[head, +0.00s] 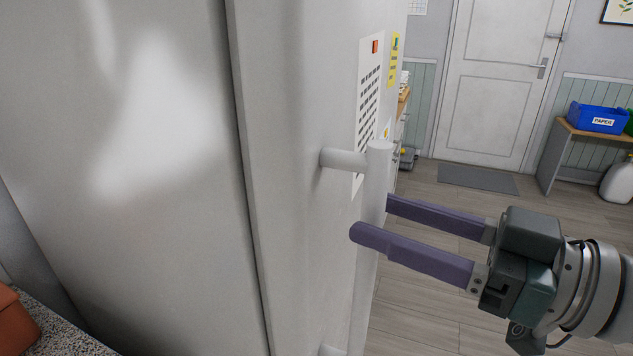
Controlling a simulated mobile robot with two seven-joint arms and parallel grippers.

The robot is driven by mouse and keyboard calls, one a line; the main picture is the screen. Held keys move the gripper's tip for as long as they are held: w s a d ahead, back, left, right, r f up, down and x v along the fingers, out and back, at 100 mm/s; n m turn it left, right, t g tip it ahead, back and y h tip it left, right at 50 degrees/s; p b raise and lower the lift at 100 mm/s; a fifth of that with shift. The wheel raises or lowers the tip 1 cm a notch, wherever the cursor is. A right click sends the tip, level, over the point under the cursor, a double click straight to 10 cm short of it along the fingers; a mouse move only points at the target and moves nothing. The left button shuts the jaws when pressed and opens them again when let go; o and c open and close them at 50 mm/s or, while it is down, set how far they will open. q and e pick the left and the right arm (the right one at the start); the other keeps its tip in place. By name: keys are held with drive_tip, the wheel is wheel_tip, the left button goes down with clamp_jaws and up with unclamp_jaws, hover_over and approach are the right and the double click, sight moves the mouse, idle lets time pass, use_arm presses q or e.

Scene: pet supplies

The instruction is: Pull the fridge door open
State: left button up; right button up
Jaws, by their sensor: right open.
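The fridge (130,150) is a large pale grey body filling the left of the head view. Its door (285,180) is seen almost edge-on and looks shut, with a narrow dark seam along the body. A vertical bar handle (374,195) stands off the door front on a short post. My right gripper (369,217) comes in from the right at the handle, open, with purple fingers. The near finger crosses in front of the bar. The far finger reaches the bar's right edge, its tip seemingly hidden behind it. Contact cannot be told. My left gripper is not in view.
A printed sheet (368,95) and a yellow label (394,60) are on the door front. Open wooden floor (440,260) lies to the right. Farther back are a white room door (495,85), a grey mat (478,178) and a bench with a blue paper bin (598,117).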

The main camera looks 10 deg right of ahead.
drive_tip(key=shift+x, duration=1.15)
drive_tip(key=shift+w, duration=0.1)
clamp_jaws()
idle(0.5)
